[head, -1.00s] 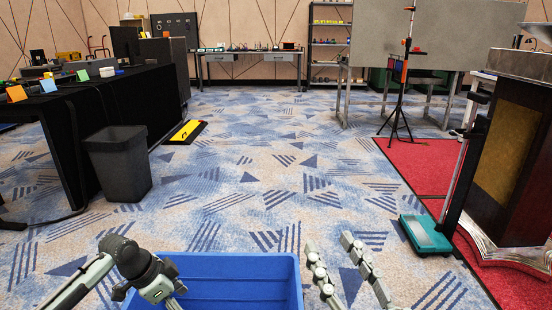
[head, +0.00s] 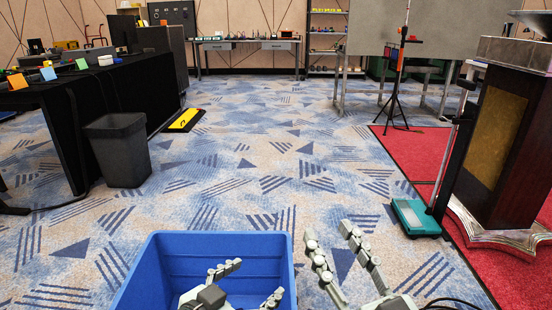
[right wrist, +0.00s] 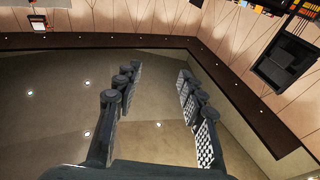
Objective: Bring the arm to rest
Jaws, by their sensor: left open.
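My left gripper (head: 258,278) shows in the head view at the bottom, in front of or over the blue bin. Its two fingers are spread apart with nothing between them. My right gripper (head: 329,234) is to the right of the bin, with its fingers pointing up the picture. In the right wrist view the right gripper (right wrist: 156,74) has its two fingers well apart, and the space between them is empty. Much of both arms is out of view.
The blue bin (head: 170,264) is close in front and looks empty where visible. A dark waste bin (head: 118,150) stands by the black-draped table (head: 120,98). A teal-based scale (head: 416,218) and a podium (head: 503,150) stand at right. Carpet between them is open.

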